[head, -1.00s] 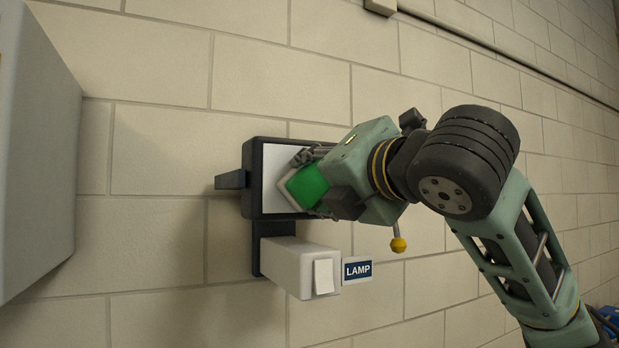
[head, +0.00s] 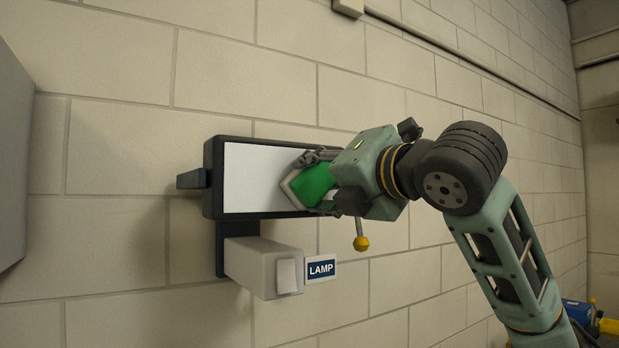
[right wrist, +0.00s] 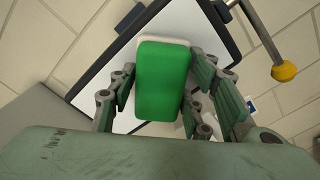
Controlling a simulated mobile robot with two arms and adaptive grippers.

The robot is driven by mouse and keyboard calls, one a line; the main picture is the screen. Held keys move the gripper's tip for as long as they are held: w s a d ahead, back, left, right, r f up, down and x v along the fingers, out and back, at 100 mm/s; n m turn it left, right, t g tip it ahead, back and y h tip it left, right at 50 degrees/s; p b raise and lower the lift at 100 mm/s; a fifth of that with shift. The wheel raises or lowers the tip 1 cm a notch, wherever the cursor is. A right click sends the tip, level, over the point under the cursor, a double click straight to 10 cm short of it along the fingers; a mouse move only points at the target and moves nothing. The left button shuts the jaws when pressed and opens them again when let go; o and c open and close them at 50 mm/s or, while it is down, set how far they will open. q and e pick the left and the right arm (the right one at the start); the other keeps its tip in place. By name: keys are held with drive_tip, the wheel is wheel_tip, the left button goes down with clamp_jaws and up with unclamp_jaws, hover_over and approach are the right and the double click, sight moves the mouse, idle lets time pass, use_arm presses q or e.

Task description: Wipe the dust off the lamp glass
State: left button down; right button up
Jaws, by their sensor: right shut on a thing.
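The lamp is a dark-framed box on the wall with a pale glass (head: 255,178). No dust can be made out on the part of the glass that shows. My right gripper (head: 318,181) is shut on a green block with a pale pad (head: 312,187) at the right part of the glass. In the right wrist view the green block (right wrist: 162,82) sits between the fingers (right wrist: 160,95), its pale edge toward the glass (right wrist: 195,30). The pad seems to be at the glass, but contact cannot be told for sure. The right end of the glass is hidden behind the gripper. My left gripper is not in view.
Below the lamp, a grey box (head: 250,265) with a white switch plate juts from the wall, beside a LAMP sign (head: 321,268). A large grey cabinet (head: 12,160) stands at the left edge. A conduit runs along the upper wall.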

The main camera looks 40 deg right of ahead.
sight(239, 178)
drive_tip(key=shift+w+a, duration=0.2)
drive_tip(key=shift+a, duration=2.8)
drive_tip(key=shift+w+a, duration=0.15)
drive_tip(key=shift+a, duration=2.8)
drive_tip(key=shift+d, duration=0.15)
drive_tip(key=shift+s, duration=0.5)
drive_tip(key=shift+s+a+b, duration=0.2)
drive_tip(key=shift+s+b, duration=0.1)
drive_tip(key=shift+s, duration=2.15)
drive_tip(key=s, duration=0.3)
drive_tip(key=shift+a, duration=0.1)
drive_tip(key=shift+w, duration=0.1)
